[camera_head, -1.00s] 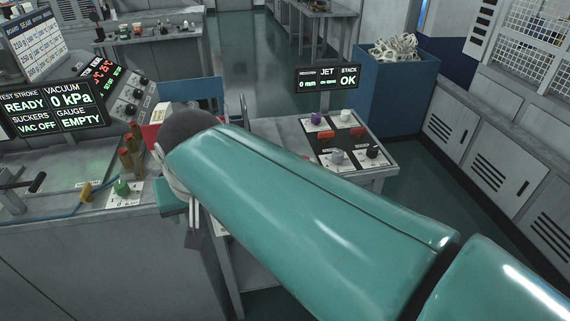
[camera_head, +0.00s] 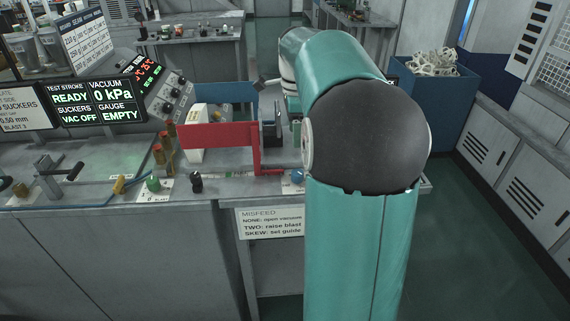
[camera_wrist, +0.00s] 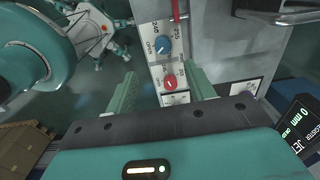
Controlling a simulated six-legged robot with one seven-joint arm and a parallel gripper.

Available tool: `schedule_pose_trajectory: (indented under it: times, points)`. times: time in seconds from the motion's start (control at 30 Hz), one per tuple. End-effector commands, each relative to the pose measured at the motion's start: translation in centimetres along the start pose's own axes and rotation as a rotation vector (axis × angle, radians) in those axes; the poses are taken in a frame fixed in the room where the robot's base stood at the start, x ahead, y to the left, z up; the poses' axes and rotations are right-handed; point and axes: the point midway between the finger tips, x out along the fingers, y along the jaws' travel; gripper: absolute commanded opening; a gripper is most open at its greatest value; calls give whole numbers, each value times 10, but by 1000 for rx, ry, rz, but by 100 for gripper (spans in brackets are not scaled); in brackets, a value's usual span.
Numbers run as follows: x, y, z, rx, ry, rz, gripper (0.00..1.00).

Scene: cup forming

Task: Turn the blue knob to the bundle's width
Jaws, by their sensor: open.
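The blue knob (camera_wrist: 163,44) sits on a white scaled plate (camera_wrist: 160,30) in the wrist view, just beyond my fingertips. In the head view a small part of a blue knob (camera_head: 297,176) shows at the table's front edge, beside my arm. My gripper (camera_wrist: 161,73) is open and empty, with its two green fingers apart. A red knob (camera_wrist: 170,82) shows between the fingers, below the blue one. In the head view my arm hides most of the gripper. I cannot clearly make out the bundle.
A red bar (camera_head: 220,134) and a blue panel (camera_head: 222,93) stand on the table behind the knobs. A green knob (camera_head: 153,184) and a black knob (camera_head: 196,181) sit along the front edge.

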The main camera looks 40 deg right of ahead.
Motion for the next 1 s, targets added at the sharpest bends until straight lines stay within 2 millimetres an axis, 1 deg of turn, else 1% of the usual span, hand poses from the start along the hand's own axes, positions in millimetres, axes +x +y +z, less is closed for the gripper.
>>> schedule_pose_trajectory:
  times: [0.03,0.1,0.27,0.37,0.8,0.9,1.0]
  points:
    - [3,-5,-8,42,-2,10,54]
    - [5,-8,-12,75,-3,17,54]
    - [16,-8,-13,83,-3,19,54]
    - [32,-7,-13,82,-4,20,54]
    - [117,-5,-12,79,-4,20,54]
    - [130,-5,-12,79,-4,19,54]
    - [138,-5,-12,80,-4,17,54]
